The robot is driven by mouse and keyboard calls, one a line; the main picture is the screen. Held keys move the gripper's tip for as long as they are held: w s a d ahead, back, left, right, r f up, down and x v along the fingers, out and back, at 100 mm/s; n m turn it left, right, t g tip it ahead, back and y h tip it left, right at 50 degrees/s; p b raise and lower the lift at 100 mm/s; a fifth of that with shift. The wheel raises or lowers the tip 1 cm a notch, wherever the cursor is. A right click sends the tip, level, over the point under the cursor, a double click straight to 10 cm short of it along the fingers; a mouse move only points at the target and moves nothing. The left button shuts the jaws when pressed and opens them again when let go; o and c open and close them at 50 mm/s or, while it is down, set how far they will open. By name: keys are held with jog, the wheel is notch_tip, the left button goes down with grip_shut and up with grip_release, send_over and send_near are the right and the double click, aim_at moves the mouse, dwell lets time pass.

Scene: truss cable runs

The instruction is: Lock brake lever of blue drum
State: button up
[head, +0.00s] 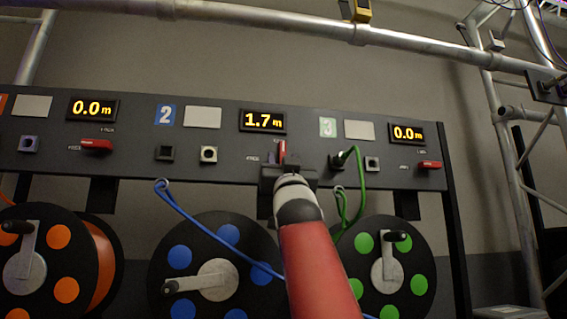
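The blue drum (210,250) hangs under panel section 2, with blue discs on its black face and a crank at its left. Its red brake lever (282,149) shows just above my gripper, below the 1.7 m display (263,122). The visible part of the lever points upward; its lower part is hidden. My gripper (284,168) is at the lever, seen from behind. The fingers are mostly hidden, so I cannot tell whether they are open or touch the lever.
The orange drum's red lever (97,145) and the green drum's red lever (429,164) lie horizontal. A green cable (345,195) is plugged in right of my gripper. A blue cable (195,220) hangs loosely in front of the blue drum. Truss tubes (330,28) run above.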

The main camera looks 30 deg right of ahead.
jog(key=b+v, duration=0.5)
jog(key=v, duration=0.2)
jog(key=shift+s+f, duration=0.15)
jog(key=shift+f, duration=0.1)
jog(key=shift+s+a, duration=0.1)
